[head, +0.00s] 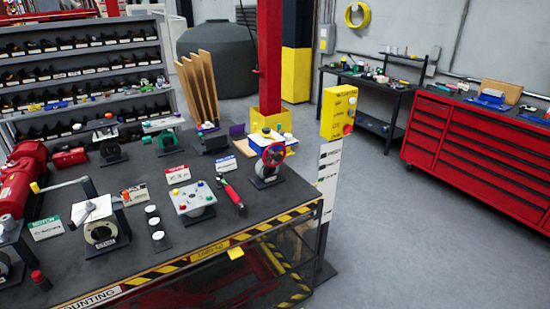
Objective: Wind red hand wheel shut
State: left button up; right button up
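The red hand wheel (273,154) is a small red ring on a valve actuator near the right end of the dark workbench. It stands upright, facing roughly toward me, on a grey body with a dark base plate (266,183). Its exact angle and the valve's position are too small to tell. Neither of my grippers is in view, and nothing touches the wheel.
The workbench (205,225) has yellow-black striped edges. A red-handled tool (231,193) and a grey button box (192,200) lie left of the wheel. A yellow control box (338,113) stands on a post to the right. Open floor (430,235) lies beyond.

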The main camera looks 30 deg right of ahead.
aim_at(277, 157)
jog(key=z, duration=0.65)
jog(key=i, duration=1)
